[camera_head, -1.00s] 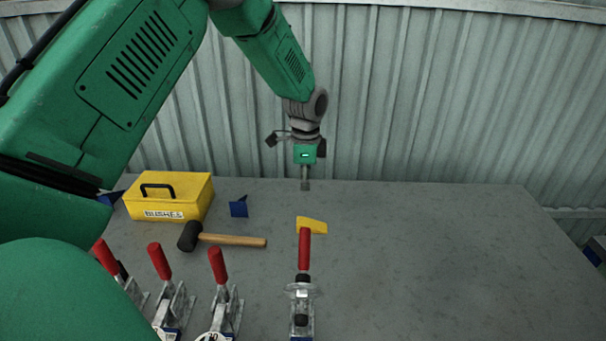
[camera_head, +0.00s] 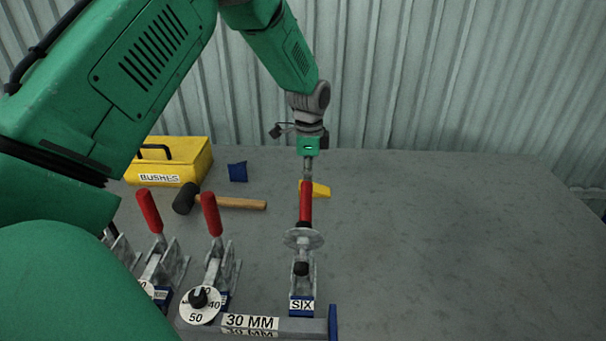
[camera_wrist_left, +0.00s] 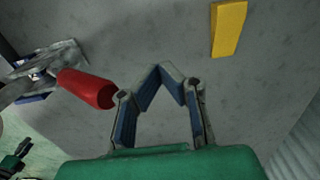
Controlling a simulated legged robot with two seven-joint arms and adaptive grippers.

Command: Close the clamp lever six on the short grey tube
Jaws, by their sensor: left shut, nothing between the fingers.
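Clamp six stands on the bench with its red lever handle (camera_head: 305,203) upright. The label "SIX" (camera_head: 301,305) is on its base. A grey tube (camera_head: 290,326) marked "30 MM", with a blue end plate, lies at the clamp's foot. My left gripper (camera_head: 307,171) is shut and empty, pointing down at the top of the red handle in the head view. In the left wrist view the closed fingers (camera_wrist_left: 161,70) are beside the red handle (camera_wrist_left: 85,88), whose tip is close to one finger. I cannot tell if they touch. My right gripper is not in view.
More red-handled clamps (camera_head: 211,214) stand to the left. A mallet (camera_head: 230,202), a yellow "BUSHES" box (camera_head: 185,163), a blue piece (camera_head: 238,172) and a yellow wedge (camera_head: 320,190) lie behind. The right of the bench (camera_head: 440,240) is clear. A corrugated wall stands behind.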

